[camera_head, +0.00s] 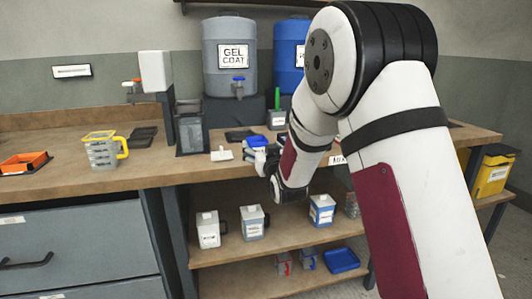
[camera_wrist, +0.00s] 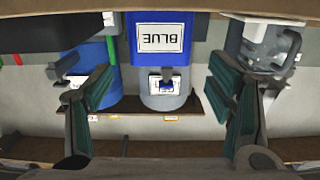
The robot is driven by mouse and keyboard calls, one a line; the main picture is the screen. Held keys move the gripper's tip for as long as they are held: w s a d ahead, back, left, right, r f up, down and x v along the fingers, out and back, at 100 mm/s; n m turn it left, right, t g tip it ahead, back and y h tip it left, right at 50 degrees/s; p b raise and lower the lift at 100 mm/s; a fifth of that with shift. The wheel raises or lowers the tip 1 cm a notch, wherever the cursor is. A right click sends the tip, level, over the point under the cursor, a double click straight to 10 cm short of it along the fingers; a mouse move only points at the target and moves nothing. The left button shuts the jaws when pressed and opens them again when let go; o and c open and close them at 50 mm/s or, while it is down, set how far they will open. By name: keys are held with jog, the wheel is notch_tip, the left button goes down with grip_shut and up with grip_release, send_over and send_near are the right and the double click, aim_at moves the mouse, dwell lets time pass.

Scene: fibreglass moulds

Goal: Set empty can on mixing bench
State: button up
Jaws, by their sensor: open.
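My gripper (camera_head: 262,160) is at the front edge of the mixing bench (camera_head: 185,175), partly hidden by my arm. That view is upside down. A blue container (camera_wrist: 160,45) with a BLUE label stands beyond the fingers; it also shows on the bench (camera_head: 257,141). On the shelf below are a white can (camera_head: 208,231), a grey can (camera_head: 252,222) and a white-and-blue can (camera_head: 322,211). I cannot tell which can is empty.
A grey GEL COAT drum (camera_head: 229,60) and a blue drum (camera_head: 290,45) stand at the back. A greyish clear object (camera_wrist: 268,45) is near the right finger in the wrist view.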

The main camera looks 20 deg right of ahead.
jog(key=s+g, duration=0.8)
jog(key=s, duration=2)
jog(key=s+f+g, duration=0.1)
jog(key=s+g, duration=0.8)
jog(key=s, duration=2)
jog(key=shift+s+d, duration=0.2)
jog(key=shift+s, duration=0.1)
jog(key=shift+f, duration=0.1)
notch_tip(320, 180, up, 23)
jog(key=t+p, duration=0.3)
jog(key=p, duration=1.8)
